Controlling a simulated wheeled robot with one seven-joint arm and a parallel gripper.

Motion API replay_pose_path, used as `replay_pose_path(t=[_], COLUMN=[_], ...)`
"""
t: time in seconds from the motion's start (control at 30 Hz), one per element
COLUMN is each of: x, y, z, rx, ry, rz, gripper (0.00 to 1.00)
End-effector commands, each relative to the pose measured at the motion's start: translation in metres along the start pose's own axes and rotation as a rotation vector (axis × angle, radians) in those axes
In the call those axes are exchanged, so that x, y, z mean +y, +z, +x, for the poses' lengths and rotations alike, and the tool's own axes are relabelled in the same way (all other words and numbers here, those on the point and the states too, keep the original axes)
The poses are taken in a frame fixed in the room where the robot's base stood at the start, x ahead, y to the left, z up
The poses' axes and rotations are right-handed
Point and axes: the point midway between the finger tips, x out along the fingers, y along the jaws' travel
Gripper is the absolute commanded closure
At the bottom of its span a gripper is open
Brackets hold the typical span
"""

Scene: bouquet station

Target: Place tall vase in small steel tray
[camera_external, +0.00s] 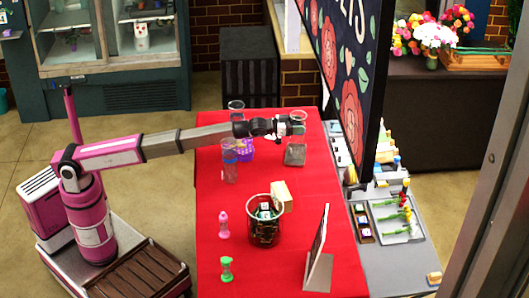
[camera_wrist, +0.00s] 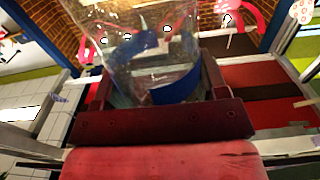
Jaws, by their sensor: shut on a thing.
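My gripper (camera_external: 285,127) is shut on a tall clear glass vase (camera_external: 298,122) and holds it roughly upright. In the wrist view, the clear vase (camera_wrist: 125,45) stands between the dark red fingers of my gripper (camera_wrist: 150,95), and a blue band shows on or through its glass. The small steel tray (camera_external: 295,158) lies on the red table just below the vase in the external view. The vase's lower end appears close above the tray's far part; whether they touch I cannot tell.
Other clear glasses stand on the red table (camera_external: 205,190), at the back (camera_external: 236,108) and left (camera_external: 230,165), near a purple item (camera_external: 245,150). A dark bucket (camera_external: 264,232), wooden block (camera_external: 282,196), two hourglasses and a stand (camera_external: 318,262) are nearer. A hanging sign (camera_external: 345,60) is right.

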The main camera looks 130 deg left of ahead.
Motion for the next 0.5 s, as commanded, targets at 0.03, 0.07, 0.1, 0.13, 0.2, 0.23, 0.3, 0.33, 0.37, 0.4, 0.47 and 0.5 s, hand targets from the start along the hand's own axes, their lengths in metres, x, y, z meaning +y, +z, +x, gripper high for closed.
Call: replay_pose_path(t=[0.03,0.07,0.1,0.13,0.2,0.23,0.3,0.33,0.37,0.4,0.47,0.5], x=[0.0,0.0,0.0,0.0,0.0,0.0,0.0,0.0,0.0,0.0,0.0,0.0], y=[0.003,0.005,0.009,0.012,0.019,0.022,0.027,0.028,0.028,0.028,0.028,0.028], z=[0.0,0.0,0.0,0.0,0.0,0.0,0.0,0.0,0.0,0.0,0.0,0.0], rx=[0.002,0.002,0.002,0.002,0.001,0.001,0.001,0.001,0.002,0.002,0.002,0.002], ry=[0.0,0.0,0.0,0.0,0.0,0.0,0.0,0.0,0.0,0.0,0.0,0.0], rz=[0.001,0.002,0.001,0.001,0.001,0.002,0.001,0.001,0.0,0.0,0.0,0.0], gripper=[0.97,0.97,0.97,0.97,0.97,0.97,0.97,0.97,0.97,0.97,0.97,0.97])
